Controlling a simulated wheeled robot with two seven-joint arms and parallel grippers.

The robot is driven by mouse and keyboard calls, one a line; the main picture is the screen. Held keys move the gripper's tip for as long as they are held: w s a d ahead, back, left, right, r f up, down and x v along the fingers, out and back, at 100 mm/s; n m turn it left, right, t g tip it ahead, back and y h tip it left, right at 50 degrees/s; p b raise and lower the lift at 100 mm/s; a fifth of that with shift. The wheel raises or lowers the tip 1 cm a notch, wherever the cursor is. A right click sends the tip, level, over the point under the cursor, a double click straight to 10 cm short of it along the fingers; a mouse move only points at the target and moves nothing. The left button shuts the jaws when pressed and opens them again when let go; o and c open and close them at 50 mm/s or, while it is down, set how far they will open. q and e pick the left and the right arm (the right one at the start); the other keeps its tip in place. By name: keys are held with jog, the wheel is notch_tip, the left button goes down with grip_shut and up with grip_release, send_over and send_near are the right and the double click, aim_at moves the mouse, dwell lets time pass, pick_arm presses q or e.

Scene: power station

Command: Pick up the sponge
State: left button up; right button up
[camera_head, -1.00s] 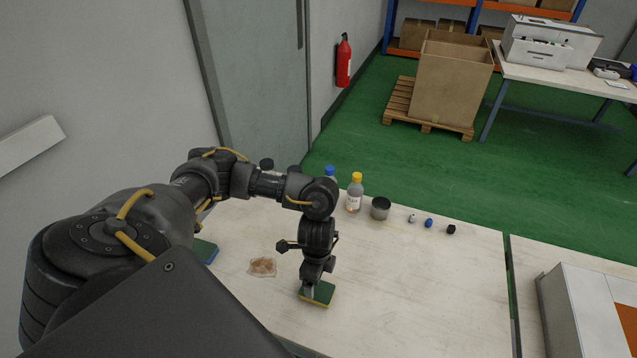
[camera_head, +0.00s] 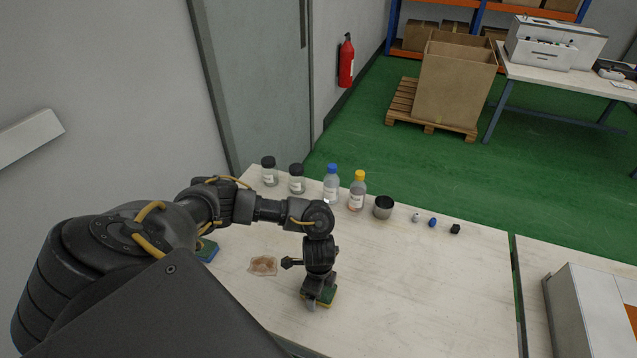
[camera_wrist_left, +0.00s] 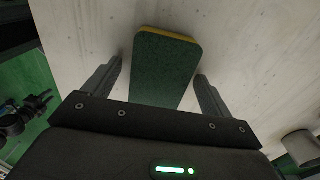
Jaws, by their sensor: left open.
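A green sponge with a yellow layer (camera_head: 331,298) lies on the white table under my left gripper (camera_head: 318,300). In the left wrist view the sponge (camera_wrist_left: 165,65) sits between the two spread fingers of my left gripper (camera_wrist_left: 158,75), with a visible gap to each finger. The gripper is open, points down and holds nothing. My arm hides part of the sponge in the head view. Another green sponge with a blue layer (camera_head: 208,250) lies farther left, partly behind my arm. My right gripper is not in view.
The table's right part is clear.

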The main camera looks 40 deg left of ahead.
pick_arm(q)
jog(key=c, duration=1.1)
jog(key=shift+c, duration=0.2)
jog(key=shift+r, duration=0.15)
jog(key=shift+r, duration=0.25)
notch_tip(320, 180, up, 2)
jog(key=shift+w+r, duration=0.1)
jog(key=shift+r, duration=0.15)
jog(key=s+d+r+p, duration=0.2)
jog(key=s+r+p, duration=0.4)
jog(key=s, duration=0.8)
jog(key=shift+d+r, duration=0.4)
jog(key=shift+r, duration=1.5)
